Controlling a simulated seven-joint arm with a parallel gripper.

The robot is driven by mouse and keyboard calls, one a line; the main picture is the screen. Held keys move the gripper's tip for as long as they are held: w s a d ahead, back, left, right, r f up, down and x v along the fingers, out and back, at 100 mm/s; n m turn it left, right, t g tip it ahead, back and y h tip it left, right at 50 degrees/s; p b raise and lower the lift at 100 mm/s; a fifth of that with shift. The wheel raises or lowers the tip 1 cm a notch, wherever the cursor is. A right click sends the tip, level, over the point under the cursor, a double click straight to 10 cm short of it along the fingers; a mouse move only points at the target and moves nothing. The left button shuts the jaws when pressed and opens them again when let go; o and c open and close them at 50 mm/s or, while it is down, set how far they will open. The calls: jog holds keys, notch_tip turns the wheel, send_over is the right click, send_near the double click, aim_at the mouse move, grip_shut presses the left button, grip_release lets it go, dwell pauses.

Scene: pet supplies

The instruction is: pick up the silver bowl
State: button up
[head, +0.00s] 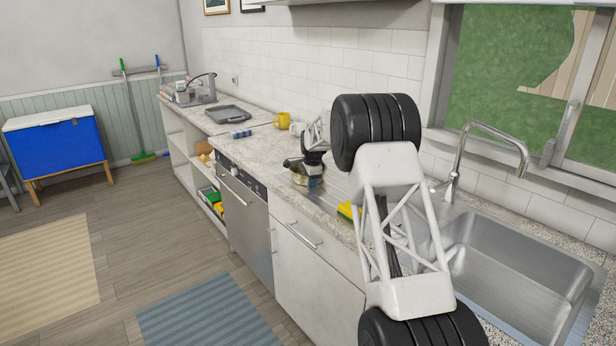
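A small silver bowl (306,181) with a yellowish tint stands on the speckled counter (262,152), left of the sink. My gripper (301,165) is at the bowl's top, with its dark fingers over or at the rim. The gripper is small in this view and partly merges with the bowl's dark upper edge. I cannot tell whether the fingers are open or shut, or whether they touch the bowl. My arm hides part of the counter to the right of the bowl.
A yellow and green sponge (346,211) lies right of the bowl, beside the sink (520,275). A yellow mug (282,120) and a white mug (296,128) stand behind. A blue-and-white item (240,133) and a grey tray (227,114) lie farther left. The faucet (462,150) rises behind the sink.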

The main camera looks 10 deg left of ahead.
jog(key=shift+c, duration=0.5)
grip_shut()
jog(key=shift+r, duration=0.2)
jog(key=shift+r, duration=1.7)
jog(key=shift+s+d+r, duration=0.2)
jog(key=shift+s+d, duration=0.5)
jog(key=shift+s, duration=1.85)
jog(key=shift+s+d+r, duration=0.25)
jog(key=shift+s+d, duration=0.5)
jog(key=shift+s, duration=1.85)
jog(key=shift+s+d+r, duration=0.2)
jog(key=shift+s+d, duration=0.5)
jog(key=shift+s, duration=1.85)
